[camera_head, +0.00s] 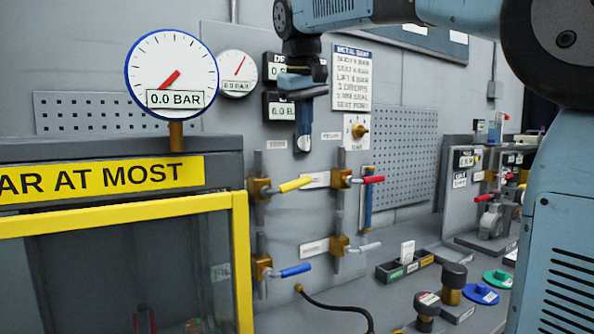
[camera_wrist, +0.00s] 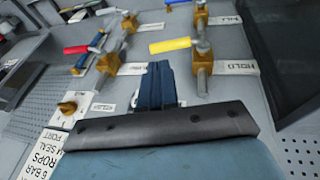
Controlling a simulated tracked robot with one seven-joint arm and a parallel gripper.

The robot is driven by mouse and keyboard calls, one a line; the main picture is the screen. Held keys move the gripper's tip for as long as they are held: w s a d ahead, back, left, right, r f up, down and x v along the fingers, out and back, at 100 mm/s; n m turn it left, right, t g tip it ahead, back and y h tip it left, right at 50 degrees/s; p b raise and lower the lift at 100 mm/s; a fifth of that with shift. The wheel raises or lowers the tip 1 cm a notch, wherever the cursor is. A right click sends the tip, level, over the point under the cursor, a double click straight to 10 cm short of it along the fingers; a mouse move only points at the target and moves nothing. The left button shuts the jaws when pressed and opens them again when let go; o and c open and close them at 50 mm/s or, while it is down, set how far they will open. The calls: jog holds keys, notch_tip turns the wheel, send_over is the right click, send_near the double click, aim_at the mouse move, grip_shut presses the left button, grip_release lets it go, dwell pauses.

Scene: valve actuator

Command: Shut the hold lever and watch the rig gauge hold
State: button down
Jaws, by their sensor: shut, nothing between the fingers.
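The yellow-handled lever (camera_head: 295,184) stands out crosswise to its upright pipe on the wall panel. In the wrist view the yellow lever (camera_wrist: 170,46) has a HOLD label (camera_wrist: 238,67) beside its brass valve. A large gauge (camera_head: 172,72) above the yellow-framed cabinet reads 0.0 BAR. A smaller gauge (camera_head: 237,70) on the wall also seems to read 0.0 BAR; no rig label is readable on either. My gripper (camera_head: 303,147) points down in front of the panel, above the yellow lever and apart from it. Its blue fingers (camera_wrist: 155,85) are together and empty.
A red lever (camera_head: 374,180) is to the right, with a blue lever (camera_head: 296,270) and a grey lever (camera_head: 364,248) below. A brass knob (camera_head: 359,131) is right of my gripper. The yellow-framed cabinet (camera_head: 240,260) stands at the left. A black hose (camera_head: 340,307) crosses the bench.

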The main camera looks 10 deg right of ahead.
jog(key=w+a+r, duration=0.2)
send_near(286, 187)
jog(key=w+d+f, duration=0.4)
jog(key=f, duration=0.1)
dwell(0.4)
jog(key=shift+a+f, duration=0.1)
